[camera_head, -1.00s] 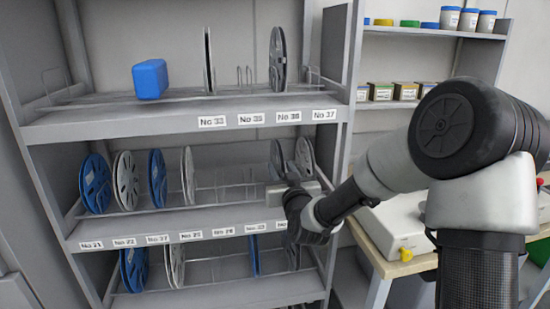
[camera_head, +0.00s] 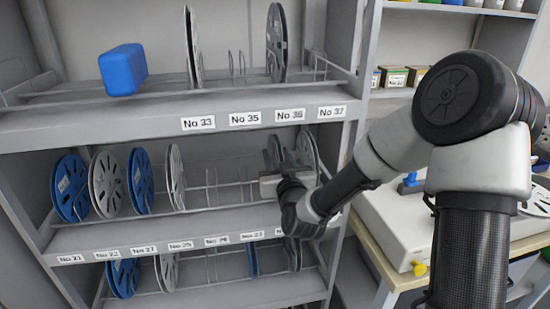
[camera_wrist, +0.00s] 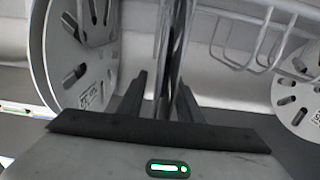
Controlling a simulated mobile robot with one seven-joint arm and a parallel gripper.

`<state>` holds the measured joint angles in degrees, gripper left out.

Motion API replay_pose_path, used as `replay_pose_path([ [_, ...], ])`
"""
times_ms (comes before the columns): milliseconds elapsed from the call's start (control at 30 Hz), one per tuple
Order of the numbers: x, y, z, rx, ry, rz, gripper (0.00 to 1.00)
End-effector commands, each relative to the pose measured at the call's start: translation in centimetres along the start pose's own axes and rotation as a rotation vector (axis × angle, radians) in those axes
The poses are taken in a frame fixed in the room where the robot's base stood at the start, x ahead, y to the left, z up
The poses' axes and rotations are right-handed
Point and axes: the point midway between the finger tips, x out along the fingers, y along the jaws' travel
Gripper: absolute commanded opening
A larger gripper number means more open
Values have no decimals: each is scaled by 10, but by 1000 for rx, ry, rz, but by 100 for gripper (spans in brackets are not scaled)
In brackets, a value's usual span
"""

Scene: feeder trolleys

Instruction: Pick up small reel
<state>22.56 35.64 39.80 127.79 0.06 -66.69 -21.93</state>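In the head view my gripper (camera_head: 287,172) is at the right end of the middle shelf, in front of two grey reels. One grey reel (camera_head: 273,149) is partly hidden behind it, and the other grey reel (camera_head: 307,150) stands just to its right. In the wrist view my gripper's dark fingers (camera_wrist: 158,98) are apart. A thin reel seen edge-on (camera_wrist: 170,45) stands between them, with a visible gap on the left finger's side. A larger grey slotted reel (camera_wrist: 98,62) is close on the left, and another light reel (camera_wrist: 298,92) is at the far right.
Blue and grey reels (camera_head: 70,187) stand in wire dividers on the middle shelf's left. The top shelf (camera_head: 90,119) holds a blue block (camera_head: 123,70) and upright reels. More reels stand on the lower shelf. A side table with a light machine (camera_head: 385,225) is at right.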

Motion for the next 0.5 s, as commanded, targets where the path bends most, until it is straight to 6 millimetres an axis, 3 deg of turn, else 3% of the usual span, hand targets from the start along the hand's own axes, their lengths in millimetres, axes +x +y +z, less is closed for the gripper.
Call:
replay_pose_path([
  [267, -1, 0, 0, 0, 0, 1, 30],
  [433, 0, 0, 0, 0, 0, 0, 2],
  [500, 0, 0, 0, 0, 0, 0, 0],
])
